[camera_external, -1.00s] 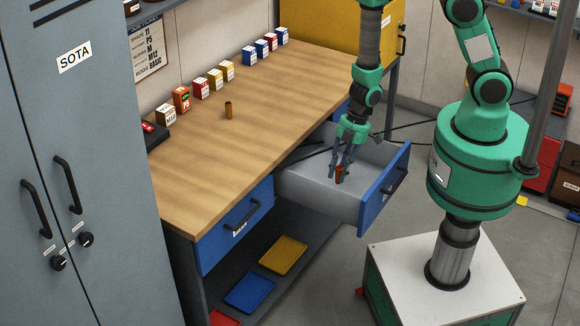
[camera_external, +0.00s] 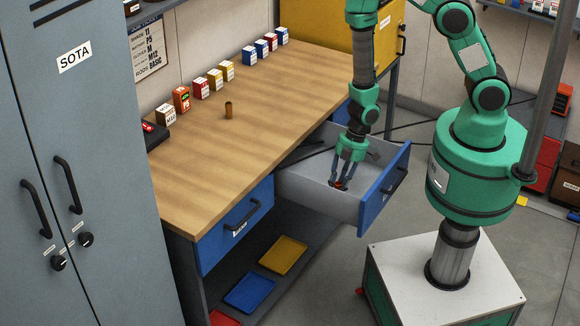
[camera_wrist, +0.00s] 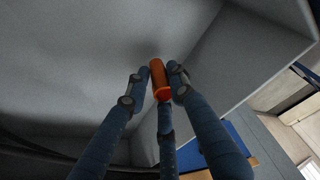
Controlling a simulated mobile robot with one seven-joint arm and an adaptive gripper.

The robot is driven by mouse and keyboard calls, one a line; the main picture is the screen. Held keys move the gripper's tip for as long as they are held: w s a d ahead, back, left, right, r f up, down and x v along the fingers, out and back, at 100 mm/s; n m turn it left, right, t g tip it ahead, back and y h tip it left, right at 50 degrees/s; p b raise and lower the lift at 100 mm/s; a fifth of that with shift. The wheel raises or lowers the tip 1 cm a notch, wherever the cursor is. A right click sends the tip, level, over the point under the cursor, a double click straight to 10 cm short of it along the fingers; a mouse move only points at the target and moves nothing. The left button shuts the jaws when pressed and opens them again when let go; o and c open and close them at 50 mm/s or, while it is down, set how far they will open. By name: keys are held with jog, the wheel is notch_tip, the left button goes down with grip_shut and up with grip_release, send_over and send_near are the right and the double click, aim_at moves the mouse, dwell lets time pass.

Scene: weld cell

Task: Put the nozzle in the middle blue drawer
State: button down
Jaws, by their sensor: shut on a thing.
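The middle blue drawer (camera_external: 373,207) is pulled open from the workbench. My gripper (camera_external: 341,186) is inside it, low and pointing down. My gripper (camera_wrist: 160,85) is shut on an orange-red cylindrical piece, seen in the wrist view as the nozzle (camera_wrist: 158,77). In the external view the nozzle (camera_external: 340,185) is a small orange spot between the fingers, mostly hidden. The grey drawer floor fills much of the wrist view behind it. I cannot tell whether the nozzle touches the floor.
A brown cylinder (camera_external: 228,110) stands on the wooden bench top (camera_external: 205,150), with several small boxes along its back. Black tool-like items (camera_external: 312,150) lie at the drawer's rear. Another blue drawer (camera_external: 236,226) is shut at the left. Trays (camera_external: 283,255) lie on the shelf below.

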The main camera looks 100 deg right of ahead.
jog(key=shift+f, duration=1.15)
jog(key=shift+f+b, duration=0.1)
jog(key=shift+b, duration=0.25)
jog(key=c, duration=1.5)
grip_release()
jog(key=p+v, duration=0.4)
jog(key=v, duration=0.8)
